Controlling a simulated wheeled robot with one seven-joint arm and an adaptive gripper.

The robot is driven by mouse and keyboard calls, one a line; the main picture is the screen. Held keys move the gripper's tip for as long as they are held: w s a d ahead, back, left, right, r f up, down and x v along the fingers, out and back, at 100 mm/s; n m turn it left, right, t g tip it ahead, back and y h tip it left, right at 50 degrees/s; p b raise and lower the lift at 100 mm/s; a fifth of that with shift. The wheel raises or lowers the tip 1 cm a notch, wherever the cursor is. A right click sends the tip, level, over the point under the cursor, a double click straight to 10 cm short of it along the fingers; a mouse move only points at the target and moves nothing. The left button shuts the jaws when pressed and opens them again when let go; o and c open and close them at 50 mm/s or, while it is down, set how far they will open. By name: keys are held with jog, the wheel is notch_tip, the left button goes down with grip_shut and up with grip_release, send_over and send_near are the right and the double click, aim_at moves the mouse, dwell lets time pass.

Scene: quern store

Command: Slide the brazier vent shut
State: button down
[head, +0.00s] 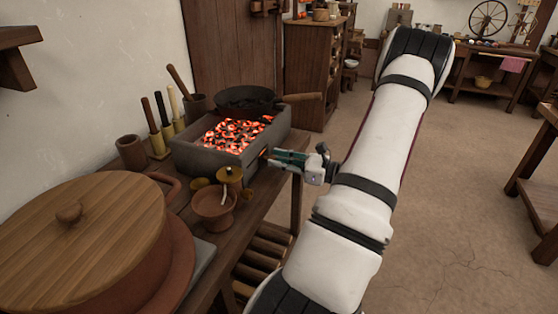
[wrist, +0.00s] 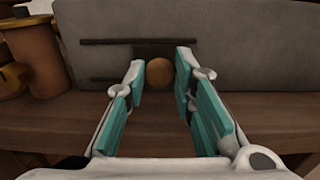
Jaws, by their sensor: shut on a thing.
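The grey brazier (head: 217,160) stands on the wooden bench, filled with glowing coals. Its vent is on the side facing my gripper, and the wrist view shows the brazier wall (wrist: 255,55) with dark horizontal rails (wrist: 110,41) and a dark patch around a round wooden knob (wrist: 160,72). My gripper (wrist: 161,72) has a teal-padded finger on each side of the knob and is shut on it. In the head view my gripper (head: 275,156) reaches the brazier's right side, hiding the knob and most of the vent. A small orange glow shows beside the fingertips.
A dark pan (head: 247,98) with a wooden handle stands behind the coals. A clay bowl (head: 213,207) and small brass pieces stand at the front of the bench (head: 262,205), near my gripper. A big lidded quern (head: 75,235) fills the left. Open floor lies to the right.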

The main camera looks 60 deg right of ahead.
jog(key=shift+d+r, duration=0.1)
jog(key=shift+d, duration=0.15)
jog(key=c, duration=1.3)
grip_release()
jog(key=shift+w+d, duration=0.1)
jog(key=shift+c, duration=0.2)
jog(key=s, duration=1.2)
jog(key=shift+d, duration=0.45)
jog(key=shift+s, duration=0.1)
